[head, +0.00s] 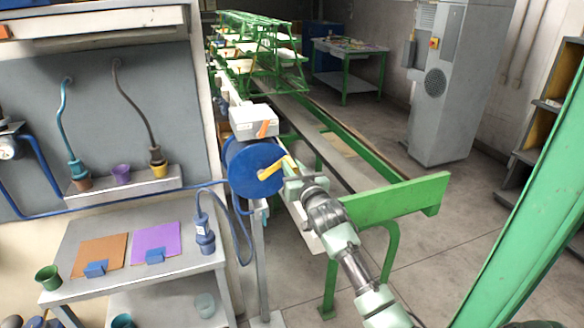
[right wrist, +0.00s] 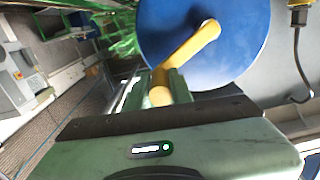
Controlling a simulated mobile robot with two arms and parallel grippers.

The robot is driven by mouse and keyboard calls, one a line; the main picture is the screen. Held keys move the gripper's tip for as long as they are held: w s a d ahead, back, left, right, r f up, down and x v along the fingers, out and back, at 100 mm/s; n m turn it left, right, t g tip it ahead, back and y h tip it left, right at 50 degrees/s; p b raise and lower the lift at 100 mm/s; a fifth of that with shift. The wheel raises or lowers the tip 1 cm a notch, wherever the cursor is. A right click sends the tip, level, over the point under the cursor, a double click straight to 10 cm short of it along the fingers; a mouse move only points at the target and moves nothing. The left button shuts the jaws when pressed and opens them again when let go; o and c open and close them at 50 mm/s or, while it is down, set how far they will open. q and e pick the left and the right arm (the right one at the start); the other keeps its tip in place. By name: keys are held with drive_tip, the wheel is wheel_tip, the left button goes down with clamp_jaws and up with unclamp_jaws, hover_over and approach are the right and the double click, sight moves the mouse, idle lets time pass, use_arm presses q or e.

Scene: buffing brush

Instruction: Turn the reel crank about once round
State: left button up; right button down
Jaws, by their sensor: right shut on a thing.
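The blue reel (head: 250,168) stands upright at the near end of the green bench, with a yellow crank (head: 271,172) on its face. The crank runs from the reel's middle up and to the right in the head view. My right gripper (head: 294,172) is at the crank's outer end and shut on its handle. In the right wrist view the reel (right wrist: 165,35) fills the top, and the yellow crank (right wrist: 190,47) runs down to its handle (right wrist: 160,95) between the fingers (right wrist: 162,86). The fingertips are partly hidden. My left gripper is not in view.
A grey box (head: 250,121) with an orange lever sits just behind the reel. A green bench frame (head: 395,210) lies to the right. A grey table (head: 185,262) with a blue hand tool (head: 204,230) and hose stands at left. Open floor lies at right.

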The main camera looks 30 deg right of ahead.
drive_tip(key=shift+f, duration=0.2)
idle(0.6)
wheel_tip(320, 180, down, 8)
drive_tip(key=m+b, duration=0.2)
drive_tip(key=m, duration=1)
drive_tip(key=w+a+f+m+b, duration=0.1)
drive_tip(key=a+f+m, duration=0.3)
drive_tip(key=a+m, duration=0.3)
drive_tip(key=shift+w+f+m, duration=0.35)
drive_tip(key=shift+m, duration=1.85)
